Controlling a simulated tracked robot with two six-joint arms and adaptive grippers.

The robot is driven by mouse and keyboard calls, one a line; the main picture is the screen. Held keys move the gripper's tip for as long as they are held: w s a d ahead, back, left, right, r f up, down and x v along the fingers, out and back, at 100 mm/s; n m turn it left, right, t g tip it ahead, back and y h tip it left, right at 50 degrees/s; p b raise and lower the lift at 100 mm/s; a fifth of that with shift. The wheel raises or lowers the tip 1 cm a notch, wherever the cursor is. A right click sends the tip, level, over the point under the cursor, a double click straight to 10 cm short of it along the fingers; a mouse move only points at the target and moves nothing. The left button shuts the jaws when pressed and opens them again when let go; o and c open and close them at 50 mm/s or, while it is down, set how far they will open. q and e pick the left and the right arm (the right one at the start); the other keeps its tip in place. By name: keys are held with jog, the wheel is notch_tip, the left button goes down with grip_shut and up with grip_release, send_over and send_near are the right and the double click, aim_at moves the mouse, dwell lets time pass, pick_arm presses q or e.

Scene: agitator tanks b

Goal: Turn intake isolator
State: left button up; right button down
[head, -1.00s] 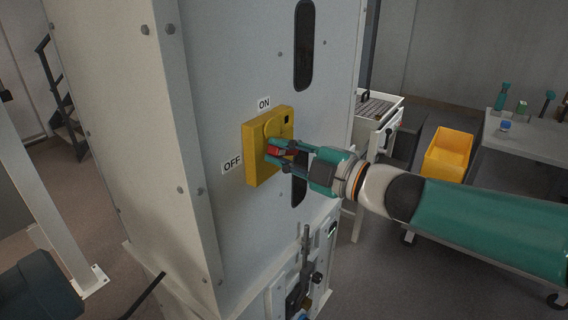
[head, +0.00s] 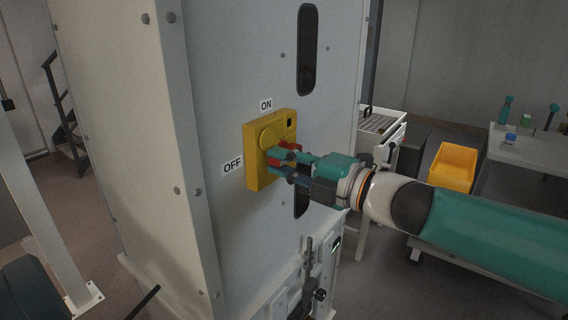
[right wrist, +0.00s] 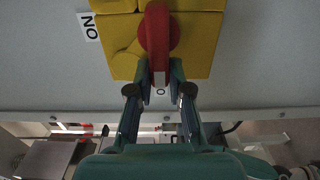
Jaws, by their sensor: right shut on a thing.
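The intake isolator is a yellow box (head: 257,180) on the front of a pale cabinet, with an ON label above it and an OFF label to its left. Its red handle (right wrist: 157,40) shows in the right wrist view, running from the yellow face down between my fingers. My right gripper (head: 276,161) is shut on the red handle; the fingers hide much of it in the head view. In the right wrist view the right gripper (right wrist: 160,76) has a finger on each side of the handle's end. My left gripper is not in view.
The pale cabinet (head: 235,70) fills the middle, with a dark slot above the isolator. A black lever (head: 308,265) stands below it. A yellow bin (head: 454,166) and a grey table (head: 540,150) with small items are at the right.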

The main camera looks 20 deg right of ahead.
jog(key=shift+f, duration=0.35)
jog(key=c, duration=1.1)
grip_release()
jog(key=shift+r, duration=0.15)
jog(key=v, duration=1.2)
